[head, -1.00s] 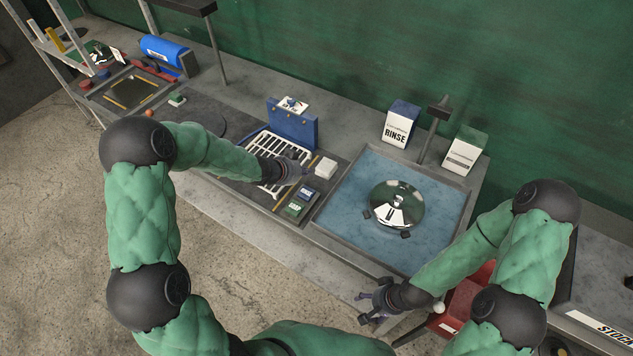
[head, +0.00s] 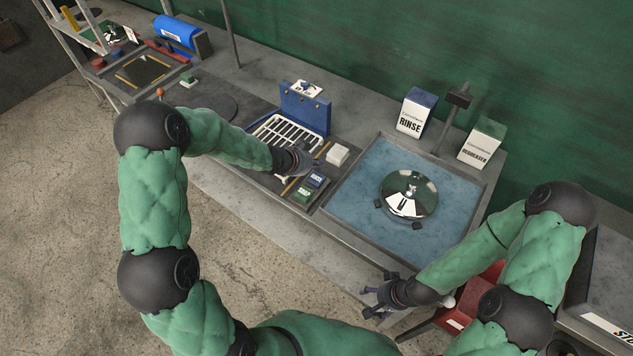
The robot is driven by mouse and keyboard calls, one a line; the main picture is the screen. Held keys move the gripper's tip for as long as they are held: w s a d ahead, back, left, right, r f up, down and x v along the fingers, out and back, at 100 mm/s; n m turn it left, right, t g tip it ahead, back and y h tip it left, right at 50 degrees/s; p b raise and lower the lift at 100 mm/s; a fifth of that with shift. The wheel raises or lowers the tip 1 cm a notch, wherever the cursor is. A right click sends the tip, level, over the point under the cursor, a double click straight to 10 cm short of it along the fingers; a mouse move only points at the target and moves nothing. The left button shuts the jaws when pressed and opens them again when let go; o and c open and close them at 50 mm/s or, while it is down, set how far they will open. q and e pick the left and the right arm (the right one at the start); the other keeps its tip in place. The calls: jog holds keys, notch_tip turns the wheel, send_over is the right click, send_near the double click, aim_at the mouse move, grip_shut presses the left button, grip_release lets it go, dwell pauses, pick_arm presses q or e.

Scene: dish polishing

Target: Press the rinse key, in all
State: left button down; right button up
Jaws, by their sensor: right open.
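A blue key (head: 317,180) and a green key (head: 304,194) sit side by side on the counter, left of the sink. Their lettering is too small to read for sure. My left gripper (head: 306,160) hangs just behind the blue key, beside a white block (head: 337,155), and is apart from the key as far as I can tell. Its fingers are dark and blurred, so its opening is unclear. My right gripper (head: 378,298) is open and empty, low at the counter's front edge. A shiny round dish (head: 409,194) rests on a holder in the blue sink (head: 352,205).
A RINSE box (head: 416,112) and a degreaser box (head: 481,142) stand behind the sink, with a dark post (head: 450,118) between them. A red bin (head: 462,309) is near my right arm.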

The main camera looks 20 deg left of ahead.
aim_at(319, 176)
pick_arm(q)
notch_tip(319, 176, down, 4)
jog(key=b, duration=0.3)
jog(key=shift+f, duration=0.1)
jog(key=shift+f+b, duration=0.45)
jog(key=shift+b, duration=0.05)
jog(key=shift+f, duration=0.15)
dwell(0.7)
jog(key=shift+f, duration=0.25)
jog(key=shift+f+b, duration=0.6)
jog(key=shift+b, duration=0.1)
dwell(0.8)
jog(key=shift+r, duration=0.1)
jog(key=shift+r+p, duration=0.9)
jog(key=shift+p, duration=0.1)
jog(key=shift+r, duration=0.1)
